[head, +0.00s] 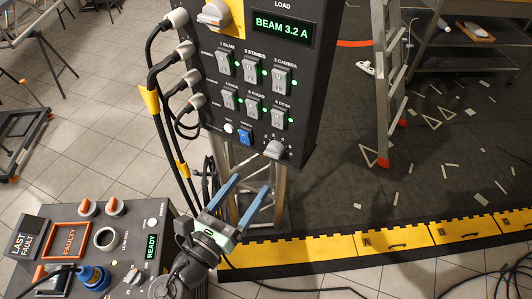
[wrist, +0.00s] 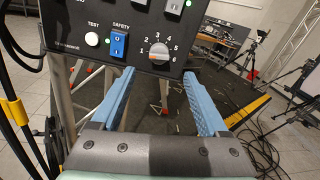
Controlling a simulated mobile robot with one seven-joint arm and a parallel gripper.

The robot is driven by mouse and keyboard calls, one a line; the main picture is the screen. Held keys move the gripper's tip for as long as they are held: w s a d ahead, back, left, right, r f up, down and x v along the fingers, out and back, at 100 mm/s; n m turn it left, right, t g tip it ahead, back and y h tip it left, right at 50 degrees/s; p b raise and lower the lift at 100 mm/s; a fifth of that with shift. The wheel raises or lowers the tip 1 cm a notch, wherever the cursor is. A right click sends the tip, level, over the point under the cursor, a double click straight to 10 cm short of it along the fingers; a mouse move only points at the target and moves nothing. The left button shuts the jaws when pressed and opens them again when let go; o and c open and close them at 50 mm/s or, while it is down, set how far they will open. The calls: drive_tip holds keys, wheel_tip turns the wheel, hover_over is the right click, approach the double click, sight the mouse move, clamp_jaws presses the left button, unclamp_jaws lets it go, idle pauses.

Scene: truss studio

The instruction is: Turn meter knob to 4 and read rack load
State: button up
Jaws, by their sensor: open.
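The rack panel (head: 285,95) is a dark box on a truss stand. Its display (head: 282,28) reads "BEAM 3.2 A" in green under the word LOAD. The meter knob (head: 273,149) is a grey knob at the panel's lower right; in the wrist view the knob (wrist: 159,53) sits among the numbers 1 to 6. I cannot tell for sure which number it points at. My gripper (head: 247,190) is open and empty, below and in front of the panel, apart from the knob. In the wrist view its blue fingers (wrist: 160,102) stand either side below the knob.
Several rocker switches (head: 252,88) with green lights, a white TEST button (wrist: 91,39) and a blue SAFETY switch (wrist: 119,44) are near the knob. Black cables (head: 160,100) hang at the panel's left. A tester box (head: 125,240) showing READY stands lower left. A ladder (head: 388,80) stands right.

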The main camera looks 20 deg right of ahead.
sight(270, 155)
drive_tip(key=x, duration=1)
drive_tip(key=shift+p, duration=0.35)
clamp_jaws()
